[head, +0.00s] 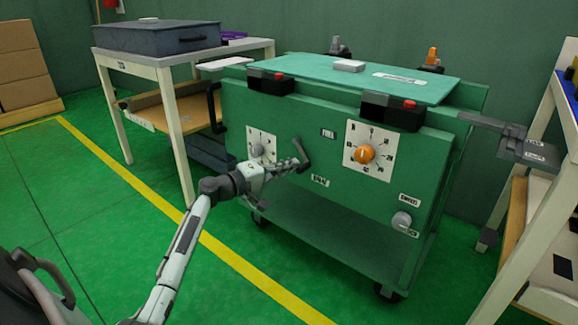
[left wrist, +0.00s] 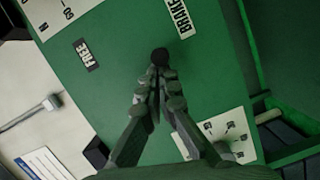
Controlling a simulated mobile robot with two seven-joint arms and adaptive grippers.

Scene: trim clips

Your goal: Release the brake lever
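The brake lever is a black crank (head: 303,152) on the front of the green cart (head: 288,122), between a small upper label and the lower BRAKE label (head: 320,181). In the left wrist view its dark round end (left wrist: 160,56) lies just beyond my fingertips, between the FREE label (left wrist: 86,54) and the BRAKE label (left wrist: 180,17). My left gripper (head: 294,166) is at the lever, and its fingers (left wrist: 158,82) come together with almost no gap. Whether the fingertips touch the lever is hard to tell. My right gripper is out of view.
An orange knob on a white dial (head: 365,154) is right of the lever. A grey knob (head: 257,150) is left, partly behind my gripper. A grey knob (head: 402,221) sits lower right.

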